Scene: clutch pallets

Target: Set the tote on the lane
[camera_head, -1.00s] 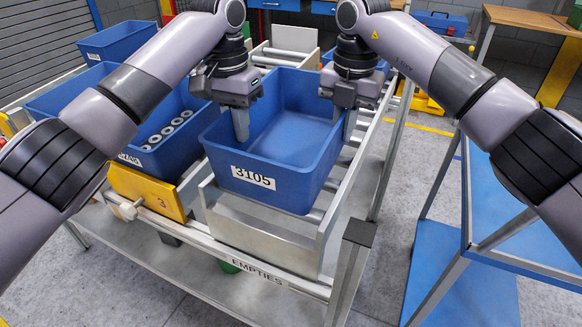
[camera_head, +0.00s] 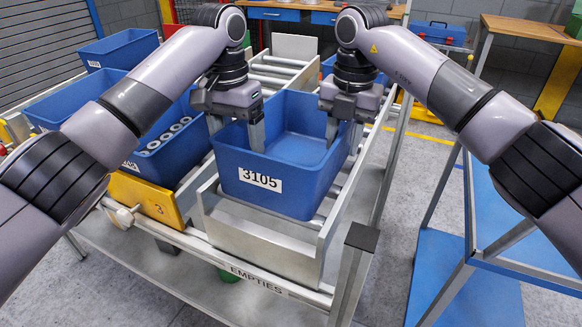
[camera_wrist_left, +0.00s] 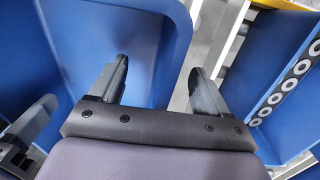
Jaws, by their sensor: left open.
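The blue tote (camera_head: 300,190) labelled 3105 stands upright on the rollers of the EMPTIES lane (camera_head: 262,238), behind the lane's metal end plate. It looks empty. My left gripper (camera_head: 237,140) is open at the tote's left wall. In the left wrist view its fingers (camera_wrist_left: 158,65) are apart, one inside the tote and one outside, with the wall between them and gaps visible. My right gripper (camera_head: 343,147) is at the right wall, its fingers apart, one inside the tote. Its outer finger is partly hidden. Part of it shows in the left wrist view (camera_wrist_left: 28,128).
A blue bin (camera_head: 155,172) with ring-shaped parts stands in the lane to the left, behind a yellow plate (camera_head: 145,200). Another blue tote (camera_head: 120,50) is at the back left. A blue-topped stand (camera_head: 505,215) is at the right. Rollers behind the tote are bare.

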